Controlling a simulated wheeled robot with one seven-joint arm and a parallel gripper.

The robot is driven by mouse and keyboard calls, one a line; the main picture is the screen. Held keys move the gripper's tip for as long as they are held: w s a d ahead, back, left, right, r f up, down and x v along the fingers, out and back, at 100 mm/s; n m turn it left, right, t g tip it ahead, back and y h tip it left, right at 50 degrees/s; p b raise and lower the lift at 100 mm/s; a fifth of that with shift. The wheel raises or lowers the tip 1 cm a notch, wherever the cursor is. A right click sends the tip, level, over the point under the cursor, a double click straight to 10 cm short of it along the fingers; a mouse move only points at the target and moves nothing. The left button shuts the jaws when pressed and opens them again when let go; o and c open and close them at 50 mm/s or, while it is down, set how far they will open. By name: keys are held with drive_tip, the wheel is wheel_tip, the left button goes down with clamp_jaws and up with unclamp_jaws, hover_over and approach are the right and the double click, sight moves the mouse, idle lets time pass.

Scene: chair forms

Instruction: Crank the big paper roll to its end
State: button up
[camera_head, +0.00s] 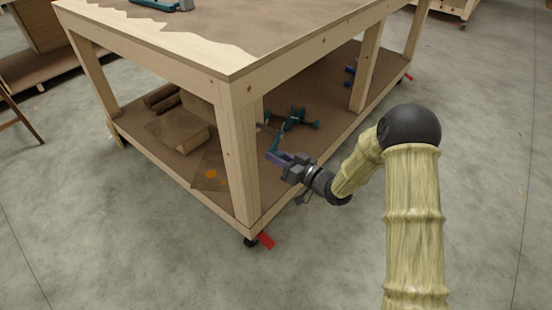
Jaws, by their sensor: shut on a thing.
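My gripper (283,160) reaches in over the right edge of the bench's lower shelf. It is shut on a blue-purple handle (273,155), which joins a teal crank-like part (275,143). A teal device with several arms (293,118) stands on the shelf just behind it; whether the two are joined is hard to tell. Brown rolls (163,97) lie at the left of the lower shelf, apart from my gripper. I cannot tell which roll is the big paper roll. The front bench leg hides part of the shelf to the left of my gripper.
The wooden bench (160,55) stands on castors with red levers (266,240). Its front leg (240,155) is close to the left of my gripper. A brown box-like piece (187,137) and a flat sheet with orange spots (210,173) lie on the shelf. Open concrete floor lies right.

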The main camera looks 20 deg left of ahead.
drive_tip(key=n+b, duration=0.1)
drive_tip(key=n, duration=0.1)
drive_tip(key=w+f+n+b, duration=0.1)
drive_tip(key=n, duration=0.1)
drive_tip(key=w+d+f+n+b, duration=0.1)
drive_tip(key=n, duration=0.1)
drive_tip(key=shift+w+n+b, duration=0.15)
drive_tip(key=shift+n+b, duration=0.15)
drive_tip(key=shift+w+d+n+b, duration=0.2)
drive_tip(key=shift+w+n+b, duration=0.25)
drive_tip(key=shift+n, duration=0.5)
drive_tip(key=shift+w+d+n+b, duration=0.15)
drive_tip(key=shift+w+n+b, duration=0.35)
drive_tip(key=shift+n, duration=0.4)
drive_tip(key=shift+w+d+n+b, duration=0.25)
drive_tip(key=shift+n+b, duration=0.35)
drive_tip(key=shift+n, duration=0.35)
drive_tip(key=shift+w, duration=0.1)
drive_tip(key=o, duration=1)
drive_tip(key=shift+c, duration=0.2)
drive_tip(key=shift+d, duration=0.1)
drive_tip(key=p+v, duration=0.4)
drive_tip(key=v, duration=1.3)
drive_tip(key=shift+p, duration=0.35)
